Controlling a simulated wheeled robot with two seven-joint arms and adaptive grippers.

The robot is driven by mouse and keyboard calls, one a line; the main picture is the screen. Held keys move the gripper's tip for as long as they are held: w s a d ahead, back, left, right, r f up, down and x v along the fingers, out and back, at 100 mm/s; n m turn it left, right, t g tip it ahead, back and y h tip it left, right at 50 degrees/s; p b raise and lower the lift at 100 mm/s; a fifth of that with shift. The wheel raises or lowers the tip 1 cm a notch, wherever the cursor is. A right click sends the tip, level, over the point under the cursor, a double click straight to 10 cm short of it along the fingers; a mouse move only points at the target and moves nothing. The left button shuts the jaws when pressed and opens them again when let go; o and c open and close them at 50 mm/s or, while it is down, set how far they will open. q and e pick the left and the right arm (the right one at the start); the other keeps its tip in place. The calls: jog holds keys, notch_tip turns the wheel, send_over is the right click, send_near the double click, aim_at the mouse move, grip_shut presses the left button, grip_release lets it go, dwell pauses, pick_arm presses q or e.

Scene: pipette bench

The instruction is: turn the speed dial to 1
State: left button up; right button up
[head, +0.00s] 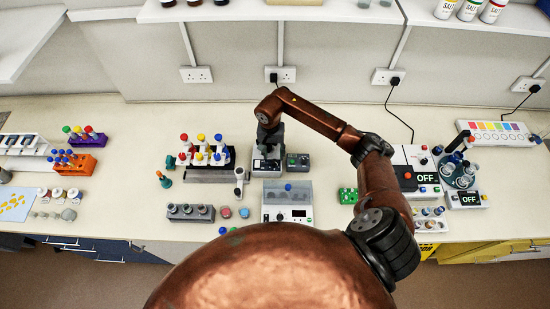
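My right gripper (268,150) points down over a small grey device (266,168) near the middle of the bench. Its fingers are small and dark against the device, so I cannot tell whether they are open or shut, or whether they touch it. No dial can be made out clearly on this device; the gripper covers part of it. A dark box (298,161) with small knobs stands just right of it. A white unit (287,214) with a clear lid and a dark front knob stands in front. The dial's setting cannot be read. My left gripper is not in view.
A rack with coloured caps (206,154) stands left of the gripper, with a white-topped upright item (239,182) between. Bare bench (135,140) shows on the left.

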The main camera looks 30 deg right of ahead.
aim_at(274, 161)
jog(key=shift+d+f+p, duration=0.1)
jog(key=shift+f+p, duration=0.45)
jog(key=shift+f, duration=1.85)
grip_shut()
